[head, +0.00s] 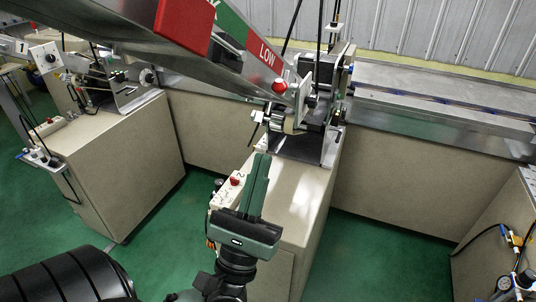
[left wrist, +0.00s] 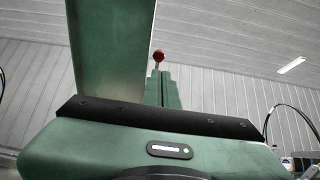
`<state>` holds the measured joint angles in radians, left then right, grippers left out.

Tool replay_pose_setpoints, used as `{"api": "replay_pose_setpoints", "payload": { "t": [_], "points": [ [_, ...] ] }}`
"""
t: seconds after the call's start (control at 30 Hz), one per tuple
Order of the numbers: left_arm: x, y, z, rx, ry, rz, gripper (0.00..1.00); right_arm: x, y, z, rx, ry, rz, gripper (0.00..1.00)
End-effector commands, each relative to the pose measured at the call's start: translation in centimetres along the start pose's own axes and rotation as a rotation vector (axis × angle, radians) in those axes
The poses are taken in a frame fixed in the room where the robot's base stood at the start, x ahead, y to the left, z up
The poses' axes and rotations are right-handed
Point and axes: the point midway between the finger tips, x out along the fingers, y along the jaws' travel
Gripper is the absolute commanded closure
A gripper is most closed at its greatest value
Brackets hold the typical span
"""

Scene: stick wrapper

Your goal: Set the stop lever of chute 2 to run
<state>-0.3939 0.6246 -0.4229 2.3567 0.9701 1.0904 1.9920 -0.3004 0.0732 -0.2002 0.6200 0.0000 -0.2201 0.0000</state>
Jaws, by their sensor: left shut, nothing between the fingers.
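A red ball knob (head: 279,86), which looks like the stop lever's, shows beside the lower end of the sloping metal chute (head: 190,62), just below the "LOW" label. A red ball on a thin stem (left wrist: 158,55) also shows in the left wrist view, past the fingers. The lever's setting cannot be read. My left gripper (head: 262,157) is green, points upward and is shut and empty. It stands in front of the middle machine, below the knob and apart from it. Its fingers also show in the left wrist view (left wrist: 150,80). My right gripper is not in view.
A control box (head: 235,182) with a red button, marked 2, is partly hidden behind my left gripper. The middle cabinet (head: 300,200) carries the machine at the chute's end. Another cabinet (head: 125,160) stands left. Green floor (head: 385,255) is free at right. A metal conveyor (head: 440,95) runs behind.

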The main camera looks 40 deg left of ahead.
Motion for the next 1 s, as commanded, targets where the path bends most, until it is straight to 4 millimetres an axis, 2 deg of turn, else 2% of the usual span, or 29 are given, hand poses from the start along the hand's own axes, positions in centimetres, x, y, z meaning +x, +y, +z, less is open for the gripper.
{"api": "replay_pose_setpoints", "payload": {
  "t": [0.03,0.2,0.83,0.93,1.0],
  "points": [
    [-0.9,0.0,0.1,-0.001,0.003,-0.002,1.0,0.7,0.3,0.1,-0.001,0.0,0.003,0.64],
    [-1.9,0.0,0.8,0.001,0.001,-0.001,1.0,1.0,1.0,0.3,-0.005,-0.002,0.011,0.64],
    [-2.0,0.0,0.9,0.006,0.001,-0.003,1.0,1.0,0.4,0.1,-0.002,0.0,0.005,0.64],
    [-2.6,-0.8,-0.5,0.083,0.014,-0.038,1.0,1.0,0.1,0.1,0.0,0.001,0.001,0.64],
    [-3.6,-2.0,-2.8,0.21,0.036,-0.097,1.0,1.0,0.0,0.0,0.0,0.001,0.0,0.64]
  ]
}}
